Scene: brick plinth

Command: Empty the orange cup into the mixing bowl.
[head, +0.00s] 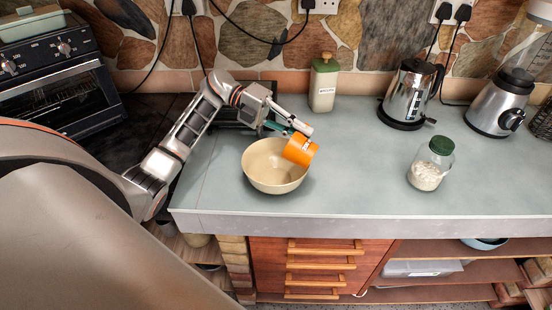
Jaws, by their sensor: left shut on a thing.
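The orange cup (300,150) is held by my left gripper (290,132), which is shut on it. The cup is tilted over the right rim of the mixing bowl. The beige mixing bowl (268,177) stands upright on the grey-green countertop near its front left part. The visible inside of the bowl looks plain and pale; I cannot tell whether anything lies in it or still lies in the cup. My right gripper is not in view.
A jar with a green lid (431,165) stands at right on the counter (360,170). A green-lidded canister (323,84), a kettle (411,92) and a blender (502,103) stand along the back. The counter between bowl and jar is clear. A toaster oven (60,85) is at left.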

